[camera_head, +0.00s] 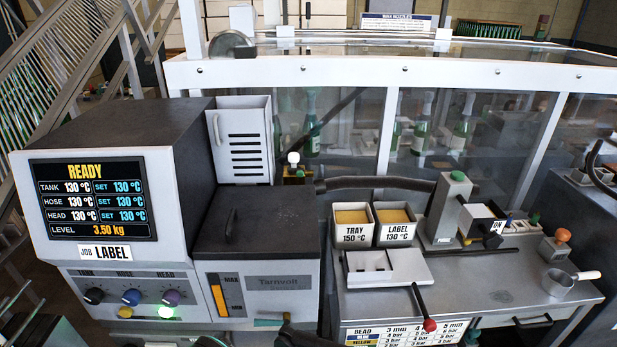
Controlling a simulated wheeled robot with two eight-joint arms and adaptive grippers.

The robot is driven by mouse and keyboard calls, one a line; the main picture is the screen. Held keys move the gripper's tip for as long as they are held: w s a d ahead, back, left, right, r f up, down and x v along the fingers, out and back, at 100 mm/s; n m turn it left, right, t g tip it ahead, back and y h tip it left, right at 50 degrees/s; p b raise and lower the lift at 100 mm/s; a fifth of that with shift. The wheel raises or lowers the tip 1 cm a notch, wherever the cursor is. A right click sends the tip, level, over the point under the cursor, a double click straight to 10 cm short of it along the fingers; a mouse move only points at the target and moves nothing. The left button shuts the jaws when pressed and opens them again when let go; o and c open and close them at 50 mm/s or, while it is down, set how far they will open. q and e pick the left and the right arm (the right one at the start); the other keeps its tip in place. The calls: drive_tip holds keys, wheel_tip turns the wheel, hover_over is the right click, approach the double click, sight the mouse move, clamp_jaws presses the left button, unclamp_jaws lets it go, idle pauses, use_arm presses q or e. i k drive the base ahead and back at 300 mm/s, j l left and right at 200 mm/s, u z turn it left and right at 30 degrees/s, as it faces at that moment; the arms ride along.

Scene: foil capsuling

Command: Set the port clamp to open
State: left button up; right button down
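No part is labelled as the port clamp, so I cannot tell for sure which one it is. A small brass-coloured block with a white ball knob (293,158) stands where the dark hose (370,183) meets the melter. A lever with a red knob (429,325) hangs from the white plate fixture (376,268) on the bench, pointing down toward the front. Neither gripper can be made out. Dark shapes at the bottom edge are cut off and too unclear to name.
The melter's screen (94,198) reads READY. Its dark tank lid (259,218) is down. TRAY (352,224) and LABEL (395,224) bins hold yellow material. A small metal pot (558,283) stands at the bench's right. The bench front (480,290) is mostly clear. A glazed enclosure with bottles stands behind.

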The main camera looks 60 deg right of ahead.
sight(300, 172)
drive_tip(key=z, duration=2.1)
